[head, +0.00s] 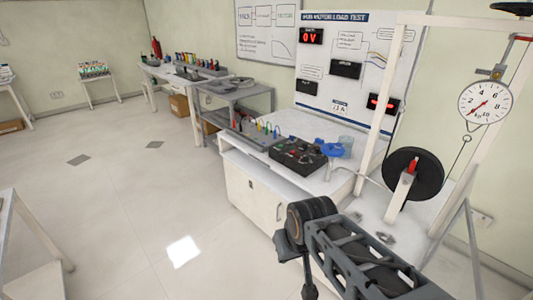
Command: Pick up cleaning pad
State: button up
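A bright white four-sided patch (183,251) lies on the floor tiles at the lower left of the middle; I cannot tell whether it is a flat pad or a light reflection. No other thing can be clearly made out as a cleaning pad. My arm reaches in from the bottom right, and its dark end, my gripper (308,288), points down near the bottom edge, to the right of the white patch and apart from it. The fingers are small and partly cut off, so their opening cannot be told.
A white cabinet bench (262,205) stands just beyond my arm, with a black control box (292,153) and a small blue object (332,150) on top. A white frame with a dial scale (485,103) and black wheel stands at right. Open floor (120,200) lies left.

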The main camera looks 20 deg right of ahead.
aim_at(319, 142)
jog(key=u, duration=0.8)
jog(key=i, duration=1.85)
jog(key=z, duration=1.15)
jog(key=i, duration=0.85)
jog(key=z, duration=1.25)
jog(key=i, duration=0.2)
jog(key=z, duration=0.1)
